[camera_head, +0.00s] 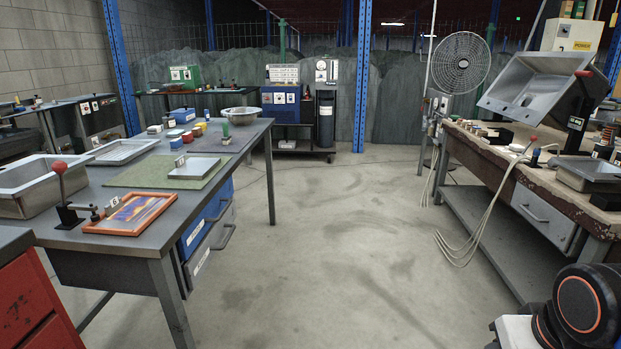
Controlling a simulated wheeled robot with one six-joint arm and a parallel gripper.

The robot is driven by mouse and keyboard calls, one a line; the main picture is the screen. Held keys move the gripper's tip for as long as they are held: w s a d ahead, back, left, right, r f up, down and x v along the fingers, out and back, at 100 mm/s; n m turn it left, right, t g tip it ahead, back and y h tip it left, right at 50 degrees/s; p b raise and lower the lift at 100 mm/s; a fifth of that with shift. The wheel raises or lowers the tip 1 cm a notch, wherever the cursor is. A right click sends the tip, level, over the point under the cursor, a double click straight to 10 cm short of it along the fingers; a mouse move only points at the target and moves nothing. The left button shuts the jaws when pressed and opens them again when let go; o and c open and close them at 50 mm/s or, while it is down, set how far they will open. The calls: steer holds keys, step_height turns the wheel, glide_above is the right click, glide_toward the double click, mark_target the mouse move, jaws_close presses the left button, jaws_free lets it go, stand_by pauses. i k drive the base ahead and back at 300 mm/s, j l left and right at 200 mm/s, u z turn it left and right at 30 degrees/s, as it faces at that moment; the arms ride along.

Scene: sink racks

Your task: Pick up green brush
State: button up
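A small upright green object (226,131), probably the green brush, stands on the grey left table (262,127) near its far right edge. It is in front of the metal bowl (241,115) and behind the shallow metal tray (194,168). It is small in this view, so I cannot make out its bristles or handle. Part of my arm shows at the bottom right corner, far from the table. My gripper is not in view.
The left table also holds a green mat (134,178), an orange-framed picture (130,213), a red-knobbed lever (60,169) and a sink basin (35,181). The concrete floor (330,240) between it and the right workbench (487,150) is clear. A fan (461,63) stands behind.

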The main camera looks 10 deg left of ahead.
mark_target(226, 140)
steer(key=i+u, duration=0.1)
steer(key=i, duration=0.6)
steer(key=i+l, duration=0.2)
steer(key=i, duration=0.55)
steer(key=j+u, duration=0.05)
